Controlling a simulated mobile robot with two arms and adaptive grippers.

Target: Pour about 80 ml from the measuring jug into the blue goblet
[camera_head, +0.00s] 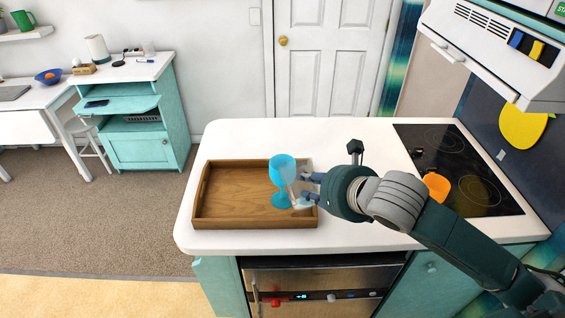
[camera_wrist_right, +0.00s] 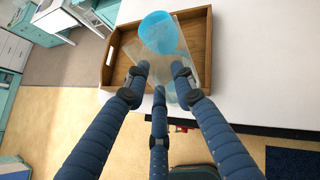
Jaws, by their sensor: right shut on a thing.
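The blue goblet (camera_head: 282,167) stands in the wooden tray (camera_head: 232,192), near its right end. In the wrist view the goblet's blue bowl (camera_wrist_right: 158,28) shows just beyond the fingers. My right gripper (camera_head: 308,187) comes in from the right and is shut on the clear measuring jug (camera_head: 297,188), close beside the goblet. In the wrist view my right gripper (camera_wrist_right: 162,78) has its fingers around the see-through jug (camera_wrist_right: 172,57). The jug seems to lean toward the goblet, its upper part overlapping the bowl. I cannot tell the liquid level or whether any flows. My left gripper is out of view.
The white counter (camera_head: 240,138) is clear around the tray. A black cooktop (camera_head: 473,190) with an orange item (camera_head: 436,186) on it lies to the right, behind my right arm. An oven (camera_head: 320,285) is below the counter front.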

